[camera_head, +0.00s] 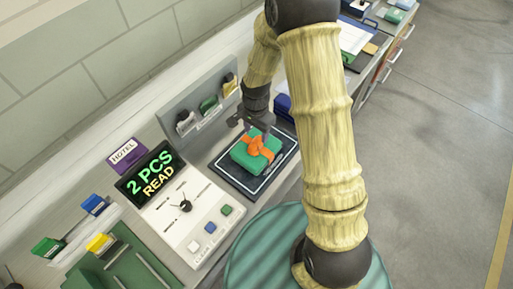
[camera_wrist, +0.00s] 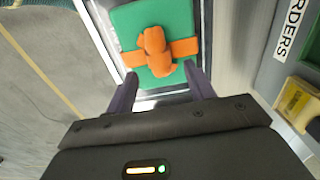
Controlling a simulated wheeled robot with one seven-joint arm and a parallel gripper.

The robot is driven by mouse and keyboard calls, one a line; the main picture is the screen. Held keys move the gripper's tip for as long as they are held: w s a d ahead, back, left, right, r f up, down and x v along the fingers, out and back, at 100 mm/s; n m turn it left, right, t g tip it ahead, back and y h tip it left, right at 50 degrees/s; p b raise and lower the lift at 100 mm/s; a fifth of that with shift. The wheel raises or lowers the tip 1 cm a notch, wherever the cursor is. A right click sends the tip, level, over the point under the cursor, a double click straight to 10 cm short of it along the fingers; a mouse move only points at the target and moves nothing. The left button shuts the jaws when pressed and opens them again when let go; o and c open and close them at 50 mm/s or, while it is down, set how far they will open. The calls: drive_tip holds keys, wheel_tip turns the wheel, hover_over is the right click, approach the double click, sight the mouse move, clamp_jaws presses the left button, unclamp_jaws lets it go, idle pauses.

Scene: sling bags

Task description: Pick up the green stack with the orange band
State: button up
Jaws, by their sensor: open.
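The green stack with the orange band (camera_head: 246,158) lies on a dark pad with a white outline (camera_head: 225,168). The orange band is tied in a knot on its top. In the wrist view the green stack (camera_wrist: 180,17) is straight ahead of my gripper (camera_wrist: 163,84). The two fingers are apart, with nothing held between them, and point at the stack's near edge. In the head view my gripper (camera_head: 257,128) is just above the far edge of the stack. I cannot tell whether the fingers touch it.
A white console (camera_head: 185,212) with a "2 PCS READ" display (camera_head: 150,172) stands left of the pad. A grey rack (camera_head: 200,100) with small items is behind. A yellow item (camera_wrist: 300,103) shows at the wrist view's right. Open floor (camera_head: 445,130) lies to the right.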

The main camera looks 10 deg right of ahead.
sight(256, 140)
drive_tip(key=shift+s+f+p, duration=0.1)
drive_tip(key=shift+f+p, duration=0.7)
drive_tip(key=shift+f, duration=1.3)
drive_tip(key=shift+d, duration=0.1)
clamp_jaws()
